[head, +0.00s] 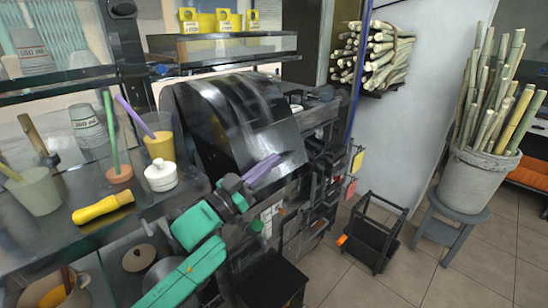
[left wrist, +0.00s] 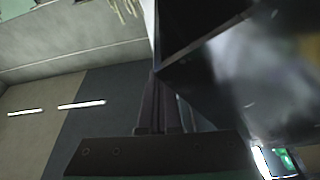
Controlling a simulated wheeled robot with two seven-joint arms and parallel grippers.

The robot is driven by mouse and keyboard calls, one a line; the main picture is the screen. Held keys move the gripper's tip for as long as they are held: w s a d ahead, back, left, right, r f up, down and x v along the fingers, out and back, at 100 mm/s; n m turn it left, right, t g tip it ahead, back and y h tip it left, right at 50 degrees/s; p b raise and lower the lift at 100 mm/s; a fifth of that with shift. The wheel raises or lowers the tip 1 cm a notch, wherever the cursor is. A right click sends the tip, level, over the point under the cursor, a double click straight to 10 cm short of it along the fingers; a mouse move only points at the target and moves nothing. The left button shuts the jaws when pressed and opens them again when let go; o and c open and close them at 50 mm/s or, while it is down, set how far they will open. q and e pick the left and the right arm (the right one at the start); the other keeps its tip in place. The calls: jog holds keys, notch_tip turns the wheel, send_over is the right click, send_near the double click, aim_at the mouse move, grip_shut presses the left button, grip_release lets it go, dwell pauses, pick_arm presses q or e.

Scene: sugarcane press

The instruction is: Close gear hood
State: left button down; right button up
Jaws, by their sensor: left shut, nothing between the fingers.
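The gear hood (head: 225,112) is a dark, glossy curved cover on the press, in the middle of the head view. Its front panel slopes down to the right; I cannot tell whether it is fully closed. My left gripper (head: 264,168), with purple fingers on a green and black arm, is shut and empty at the lower front of the hood. In the left wrist view the shut fingers (left wrist: 160,108) point up beside a dark glossy surface, seemingly the hood (left wrist: 235,75). I cannot tell whether they touch it. My right gripper is in neither view.
A counter on the left holds a white lidded pot (head: 161,177), a yellow-handled tool (head: 103,208) and several cups. A black stand (head: 372,235) is on the floor to the right. A grey bucket of cane (head: 474,180) sits on a stool. Tiled floor between them is free.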

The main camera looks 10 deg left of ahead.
pick_arm(q)
jog(key=w+a+f+m+b, duration=0.1)
jog(key=w+a+f+b, duration=0.1)
jog(key=f, duration=0.5)
jog(key=shift+w+a+f+b, duration=0.35)
jog(key=shift+a+b, duration=0.15)
jog(key=shift+b, duration=0.5)
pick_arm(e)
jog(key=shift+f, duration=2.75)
